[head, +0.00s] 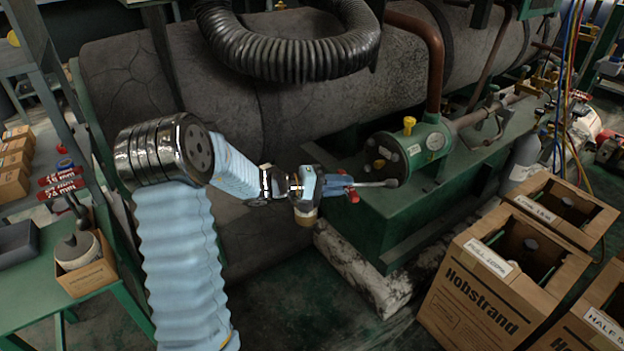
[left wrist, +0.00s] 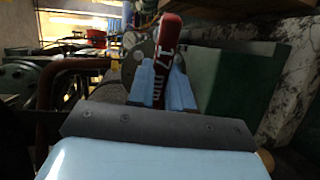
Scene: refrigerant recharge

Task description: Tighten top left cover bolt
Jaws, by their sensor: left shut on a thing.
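My left gripper (head: 335,186) is shut on the red handle of a wrench (head: 375,184). In the left wrist view the wrench's red handle (left wrist: 164,50), marked 17 mm, stands between the light-blue fingers (left wrist: 163,92). In the head view the wrench's metal shaft points right. Its end lies in front of the lower part of the dark round cover (head: 383,148) on the green housing (head: 428,146). I cannot tell whether it touches a bolt. The top left cover bolt cannot be made out clearly. My right gripper is not in view.
A yellow-capped fitting (head: 409,124) stands on top of the housing. A green base (head: 400,220) lies below it. Cardboard boxes (head: 490,290) stand at the lower right. A green bench (head: 45,270) is at the left, with more red-handled wrenches (head: 62,182) above it.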

